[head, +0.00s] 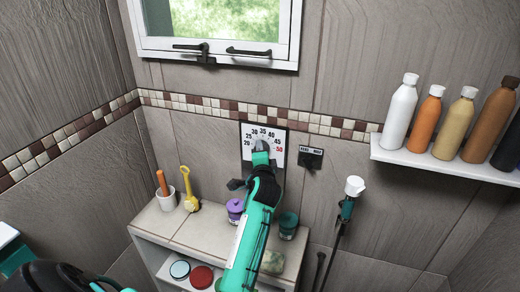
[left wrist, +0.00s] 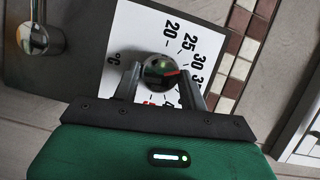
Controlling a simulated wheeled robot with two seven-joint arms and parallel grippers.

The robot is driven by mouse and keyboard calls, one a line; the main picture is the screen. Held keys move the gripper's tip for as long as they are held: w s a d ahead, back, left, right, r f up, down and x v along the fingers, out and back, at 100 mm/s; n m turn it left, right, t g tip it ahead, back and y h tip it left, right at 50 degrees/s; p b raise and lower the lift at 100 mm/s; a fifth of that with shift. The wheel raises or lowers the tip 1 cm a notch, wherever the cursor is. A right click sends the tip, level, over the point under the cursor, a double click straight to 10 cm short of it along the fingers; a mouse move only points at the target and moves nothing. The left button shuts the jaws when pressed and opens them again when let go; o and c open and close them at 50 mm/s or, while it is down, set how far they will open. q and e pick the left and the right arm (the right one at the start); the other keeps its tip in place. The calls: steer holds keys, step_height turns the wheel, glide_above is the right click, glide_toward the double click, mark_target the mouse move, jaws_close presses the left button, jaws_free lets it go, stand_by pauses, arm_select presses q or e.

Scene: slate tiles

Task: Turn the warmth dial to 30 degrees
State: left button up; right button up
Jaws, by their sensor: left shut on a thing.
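The warmth dial has a white scale plate (head: 277,156) on the tiled wall, with numbers from 20 to a red 50. A red mark on the knob points to the right in that view, roughly toward 30 to 35; the exact reading is hard to tell. My left gripper (head: 261,147) is at the dial and hides part of the plate. In the left wrist view its fingers (left wrist: 161,84) are shut on the knob, one on each side. My right gripper is not in view.
A black lever switch (head: 311,158) is right of the dial, with a hand shower (head: 350,200) beyond it. A white shelf (head: 440,161) holds several bottles. Below, a ledge (head: 205,228) carries jars, a yellow brush and a cup. A window (head: 220,25) is above.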

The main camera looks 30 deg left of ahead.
arm_select(q)
steer(key=shift+d+r, duration=0.1)
steer(key=shift+r, duration=0.1)
stand_by(0.3)
steer(key=o, duration=1)
steer(key=shift+w+d, duration=0.1)
steer(key=shift+f, duration=0.15)
